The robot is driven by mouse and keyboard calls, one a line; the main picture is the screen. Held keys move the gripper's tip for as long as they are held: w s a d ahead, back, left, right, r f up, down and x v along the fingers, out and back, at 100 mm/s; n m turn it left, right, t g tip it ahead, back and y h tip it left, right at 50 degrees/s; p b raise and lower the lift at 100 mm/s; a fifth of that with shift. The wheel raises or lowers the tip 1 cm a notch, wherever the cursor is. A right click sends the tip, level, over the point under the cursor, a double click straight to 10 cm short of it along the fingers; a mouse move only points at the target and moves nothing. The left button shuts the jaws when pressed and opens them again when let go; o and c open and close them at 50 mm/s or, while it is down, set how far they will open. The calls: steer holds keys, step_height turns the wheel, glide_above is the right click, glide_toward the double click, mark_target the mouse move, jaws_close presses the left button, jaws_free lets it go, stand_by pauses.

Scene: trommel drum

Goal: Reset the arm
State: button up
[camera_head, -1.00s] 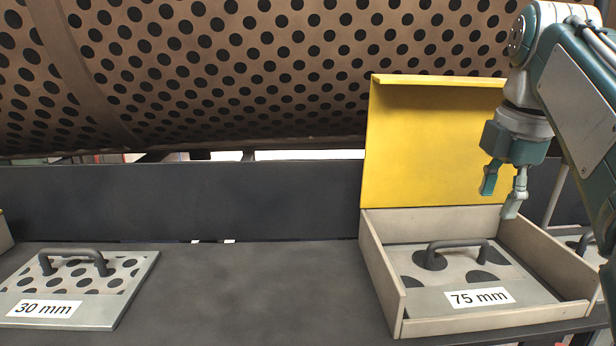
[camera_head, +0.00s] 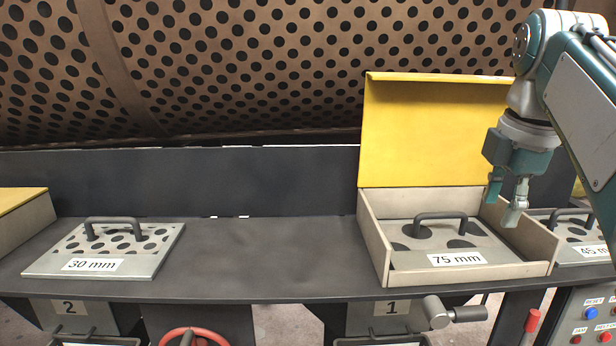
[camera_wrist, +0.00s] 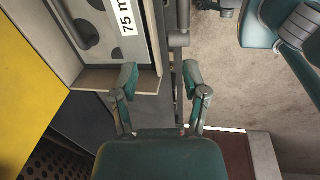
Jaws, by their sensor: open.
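My gripper (camera_head: 508,195) is at the right in the head view, open and empty, pointing down over the right side of the box holding the 75 mm screen panel (camera_head: 440,240). In the wrist view its two fingers (camera_wrist: 160,85) are spread apart with nothing between them. The 75 mm panel also shows at the upper left of the wrist view (camera_wrist: 95,25). The arm is bent, coming in from the right edge. Part of the box's right wall is hidden behind the gripper.
The box's yellow lid (camera_head: 430,130) stands open behind it. A 30 mm panel (camera_head: 110,250) lies on the dark bench (camera_head: 260,260), and a 45 mm panel (camera_head: 580,240) lies at right. Below are a crank (camera_head: 455,312), a red wheel (camera_head: 190,337) and a button panel (camera_head: 590,320). The perforated drum (camera_head: 260,60) is behind.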

steer(key=s+a+f+m+t, duration=0.1)
steer(key=s+a+f+m, duration=0.2)
steer(key=f, duration=0.5)
steer(key=s+a+f+m+t, duration=0.1)
steer(key=s+a+f+m, duration=0.2)
steer(key=s+f+m, duration=0.2)
steer(key=s+a+f+m+t, duration=0.1)
steer(key=s+a+f+m, duration=0.3)
steer(key=f+m, duration=0.5)
step_height(320, 180, down, 4)
steer(key=shift+s+r, duration=0.2)
